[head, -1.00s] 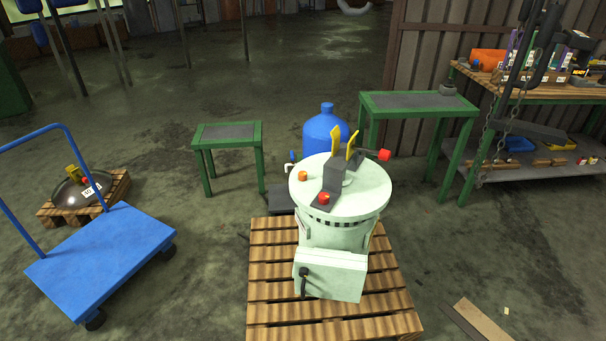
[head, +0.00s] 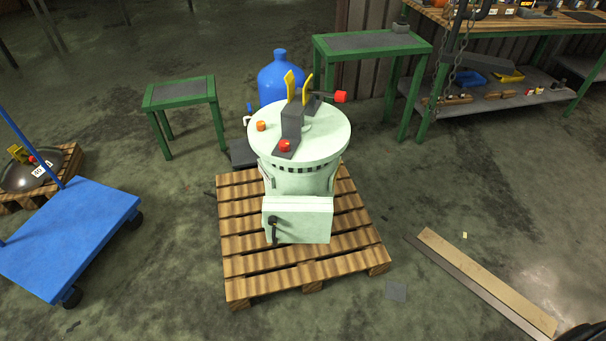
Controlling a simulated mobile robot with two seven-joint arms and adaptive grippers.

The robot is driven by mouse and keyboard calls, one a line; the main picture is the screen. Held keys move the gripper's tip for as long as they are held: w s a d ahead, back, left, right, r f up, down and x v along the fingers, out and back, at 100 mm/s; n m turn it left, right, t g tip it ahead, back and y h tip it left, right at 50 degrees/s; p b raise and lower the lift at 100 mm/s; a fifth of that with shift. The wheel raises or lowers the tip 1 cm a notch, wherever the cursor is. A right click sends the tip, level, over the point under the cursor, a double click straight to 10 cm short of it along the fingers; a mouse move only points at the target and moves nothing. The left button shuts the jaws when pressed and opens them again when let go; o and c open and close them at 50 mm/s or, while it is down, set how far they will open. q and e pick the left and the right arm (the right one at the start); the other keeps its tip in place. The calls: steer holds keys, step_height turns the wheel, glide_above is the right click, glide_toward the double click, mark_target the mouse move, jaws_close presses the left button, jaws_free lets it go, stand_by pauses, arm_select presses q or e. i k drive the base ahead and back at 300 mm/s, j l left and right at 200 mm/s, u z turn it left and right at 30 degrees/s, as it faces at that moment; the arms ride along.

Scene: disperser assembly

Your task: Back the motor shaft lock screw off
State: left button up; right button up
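A pale green machine (head: 297,220) stands upright on a wooden pallet (head: 235,286) in the middle of the head view. Its round top (head: 325,135) carries a dark grey bracket (head: 292,122) with yellow upright parts (head: 290,82). A red knob (head: 285,146) sits at the bracket's near end, an orange knob (head: 261,126) to its left, and another red knob (head: 341,97) on a dark rod at the back right. I cannot tell which part is the motor shaft lock screw. Neither of my grippers is in view.
A blue cart (head: 75,230) stands at left. Two green tables (head: 180,95) (head: 372,43) and a blue bottle (head: 281,80) stand behind the machine. Planks (head: 485,280) lie on the floor at right. A dark shape cuts into the bottom right corner. Floor beside the pallet is mostly clear.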

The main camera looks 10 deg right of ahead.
mark_target(260, 125)
steer(key=i+z, duration=0.65)
steer(key=z, duration=0.2)
